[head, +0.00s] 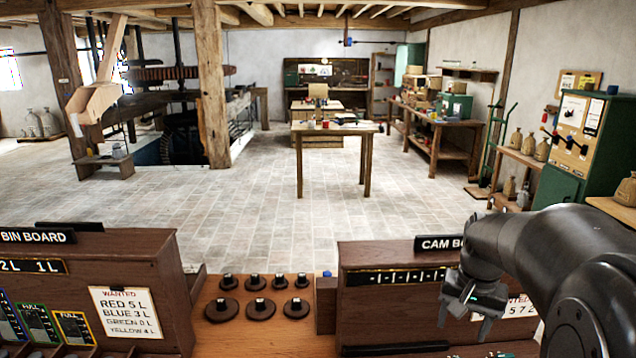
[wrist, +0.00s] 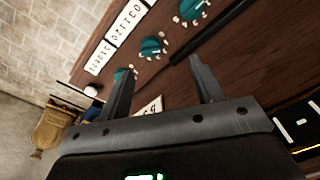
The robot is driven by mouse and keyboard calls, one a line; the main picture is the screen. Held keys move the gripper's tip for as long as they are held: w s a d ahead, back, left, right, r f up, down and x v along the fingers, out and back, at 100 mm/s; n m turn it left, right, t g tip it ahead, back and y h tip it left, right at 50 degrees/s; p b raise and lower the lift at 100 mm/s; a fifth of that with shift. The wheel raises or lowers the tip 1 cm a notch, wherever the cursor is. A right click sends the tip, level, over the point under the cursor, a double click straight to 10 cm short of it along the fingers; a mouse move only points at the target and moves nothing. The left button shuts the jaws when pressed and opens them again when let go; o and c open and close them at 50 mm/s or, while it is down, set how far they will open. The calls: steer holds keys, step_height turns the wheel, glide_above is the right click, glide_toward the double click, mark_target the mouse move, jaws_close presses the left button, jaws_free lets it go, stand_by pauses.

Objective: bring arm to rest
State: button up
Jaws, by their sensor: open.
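My gripper (head: 470,312) is at the lower right in the head view, at the end of my dark arm. It hangs in front of the dark wooden cam board (head: 385,300) and partly hides its white paper. In the wrist view my gripper (wrist: 158,78) shows two dark fingers spread apart with nothing between them. Beyond the fingers is a brown wooden panel (wrist: 222,50) with green knobs (wrist: 152,47) and white number strips (wrist: 130,15). I cannot tell whether a finger touches the panel.
The bin board (head: 100,260) stands at the left, with a wanted sheet (head: 126,312). Several dark round weights (head: 259,309) sit on the wooden top between the boards. A table (head: 335,128) stands farther back. The tiled floor (head: 290,210) beyond is clear.

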steer(key=s+a+r+n+t, duration=0.2)
steer(key=s+a+n, duration=0.1)
steer(key=s+a, duration=0.4)
steer(key=s+a+r+n+t, duration=0.2)
steer(key=s+a+n, duration=0.1)
steer(key=s+a, duration=0.5)
steer(key=shift+s+r+t, duration=0.15)
steer(key=shift+r+t, duration=0.25)
stand_by(2.3)
